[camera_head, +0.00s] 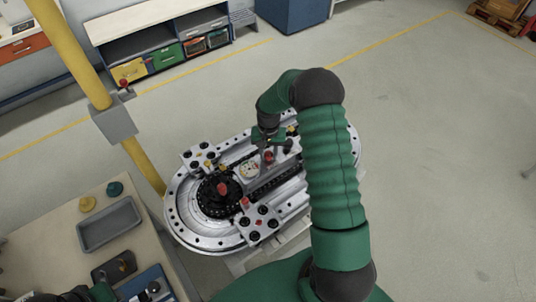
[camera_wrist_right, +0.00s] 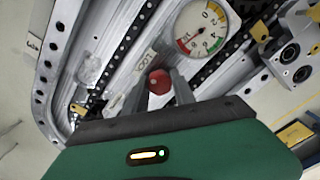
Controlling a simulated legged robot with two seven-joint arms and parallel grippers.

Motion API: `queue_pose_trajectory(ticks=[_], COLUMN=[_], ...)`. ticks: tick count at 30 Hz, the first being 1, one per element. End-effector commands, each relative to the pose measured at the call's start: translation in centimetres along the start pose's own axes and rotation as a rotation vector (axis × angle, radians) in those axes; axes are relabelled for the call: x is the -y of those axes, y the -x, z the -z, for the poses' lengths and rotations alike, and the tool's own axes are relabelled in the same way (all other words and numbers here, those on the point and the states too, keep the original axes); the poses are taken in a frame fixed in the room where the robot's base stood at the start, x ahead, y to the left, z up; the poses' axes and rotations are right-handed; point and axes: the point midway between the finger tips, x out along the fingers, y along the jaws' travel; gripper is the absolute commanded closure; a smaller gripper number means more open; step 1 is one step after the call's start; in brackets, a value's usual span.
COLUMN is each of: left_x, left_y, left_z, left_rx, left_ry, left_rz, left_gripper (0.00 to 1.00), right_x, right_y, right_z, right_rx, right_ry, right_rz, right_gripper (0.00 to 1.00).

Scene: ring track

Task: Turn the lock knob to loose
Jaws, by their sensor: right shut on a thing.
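The red lock knob (camera_wrist_right: 159,82) sits between the two fingers of my right gripper (camera_wrist_right: 160,88) in the right wrist view. The fingers are shut on its sides. A small label (camera_wrist_right: 146,58) lies just beyond the knob; its text is too small to read surely. In the head view my right gripper (camera_head: 268,150) reaches down onto the ring track (camera_head: 185,228), with the red knob (camera_head: 268,157) at its tips. At the bottom left a dark and green part of my left arm shows at the edge; its fingers are not clear.
A round gauge (camera_wrist_right: 201,28) with a coloured scale is beside the knob. Another red knob (camera_head: 222,188) stands on the black hub, left of my right gripper. A yellow post (camera_head: 144,165) rises left of the track. A bench with a grey tray (camera_head: 108,224) is at lower left.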

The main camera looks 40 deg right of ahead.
Motion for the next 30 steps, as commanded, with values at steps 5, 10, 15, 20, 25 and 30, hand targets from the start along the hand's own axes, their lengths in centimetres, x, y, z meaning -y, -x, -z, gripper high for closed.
queue_pose_trajectory(ticks=[5,10,15,20,25,30], left_x=[0.0,0.0,0.0,0.0,0.0,0.0], left_y=[-0.09,-0.14,-0.17,-0.19,-0.21,-0.22], left_z=[-0.02,-0.04,-0.04,-0.05,-0.05,-0.05], left_rx=[0.0,0.0,0.0,0.0,0.0,0.0], left_ry=[0.0,0.0,0.0,0.0,0.0,0.0], left_rz=[0.0,0.0,0.0,0.0,0.0,0.0], left_gripper=[0.64,0.64,0.64,0.64,0.64,0.64], right_x=[0.15,0.16,0.13,0.11,0.08,0.06], right_y=[0.31,0.25,0.18,0.11,0.04,-0.03], right_z=[0.46,0.35,0.19,0.05,-0.06,-0.15], right_rx=[-0.014,-0.011,-0.007,-0.004,0.0,0.002], right_ry=[0.163,0.302,0.41,0.478,0.517,0.531], right_rz=[0.002,0.001,0.0,0.0,0.0,0.0], right_gripper=[1.0,1.0,1.0,1.0,1.0,1.0])
